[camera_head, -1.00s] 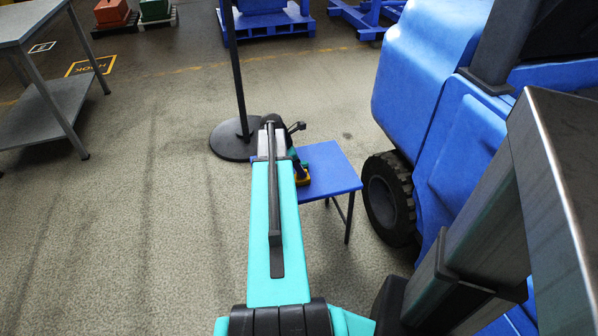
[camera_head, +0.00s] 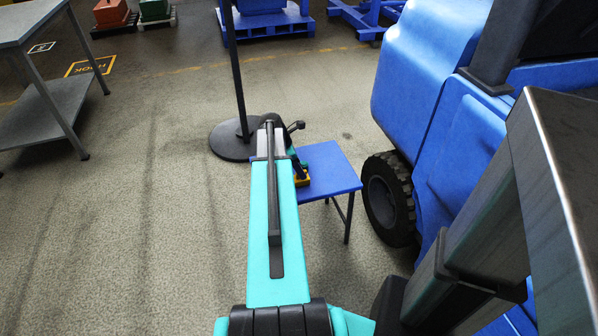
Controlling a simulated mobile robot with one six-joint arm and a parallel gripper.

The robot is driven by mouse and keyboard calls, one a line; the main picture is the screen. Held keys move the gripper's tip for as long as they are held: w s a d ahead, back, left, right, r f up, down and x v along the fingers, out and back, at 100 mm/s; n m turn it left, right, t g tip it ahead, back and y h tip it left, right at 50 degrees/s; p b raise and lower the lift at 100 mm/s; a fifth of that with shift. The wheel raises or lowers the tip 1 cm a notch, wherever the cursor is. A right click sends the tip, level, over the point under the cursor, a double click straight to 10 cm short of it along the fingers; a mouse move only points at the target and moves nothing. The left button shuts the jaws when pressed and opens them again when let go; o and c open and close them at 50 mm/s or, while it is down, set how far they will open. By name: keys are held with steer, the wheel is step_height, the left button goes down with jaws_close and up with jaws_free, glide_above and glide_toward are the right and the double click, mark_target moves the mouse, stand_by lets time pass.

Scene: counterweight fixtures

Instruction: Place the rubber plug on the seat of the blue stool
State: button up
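The blue stool (camera_head: 335,170) stands just right of my teal arm, its flat square seat partly hidden by the arm at the left. My gripper (camera_head: 301,172) is low over the left part of the seat, mostly hidden by the arm. A small yellow-orange thing (camera_head: 302,182) shows at the gripper's tip, at or just above the seat. I cannot tell whether it is the rubber plug, or whether it touches the seat. Whether the fingers are open or shut is hidden.
A blue vehicle with a black wheel (camera_head: 388,198) stands close right of the stool. A black post on a round base (camera_head: 232,146) is behind and left. A grey table (camera_head: 50,100) stands at far left. Open floor lies between the table and my arm.

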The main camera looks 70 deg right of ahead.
steer(key=p+v, duration=0.1)
steer(key=v, duration=1)
steer(key=shift+r+p, duration=0.25)
steer(key=shift+p, duration=0.05)
steer(key=shift+w+a, duration=0.1)
steer(key=w+a+f+m+y, duration=0.1)
steer(key=w+a+f, duration=0.5)
steer(key=a, duration=0.4)
steer(key=w+a+f+m, duration=0.1)
steer(key=w+a+f, duration=0.3)
steer(key=a+f, duration=0.55)
steer(key=w+a+f+m+y, duration=0.1)
steer(key=w+a+f, duration=0.5)
steer(key=a, duration=0.5)
steer(key=s+a+f+m, duration=0.1)
steer(key=s+a+f, duration=0.4)
steer(key=a, duration=0.4)
steer(key=s+a+f+m, duration=0.2)
steer(key=s+a+f, duration=0.3)
steer(key=a, duration=0.5)
steer(key=s+a+f+m+g, duration=0.1)
steer(key=s+a+f, duration=0.4)
steer(key=a, duration=0.5)
steer(key=shift+f+m, duration=0.3)
steer(key=shift+f, duration=0.15)
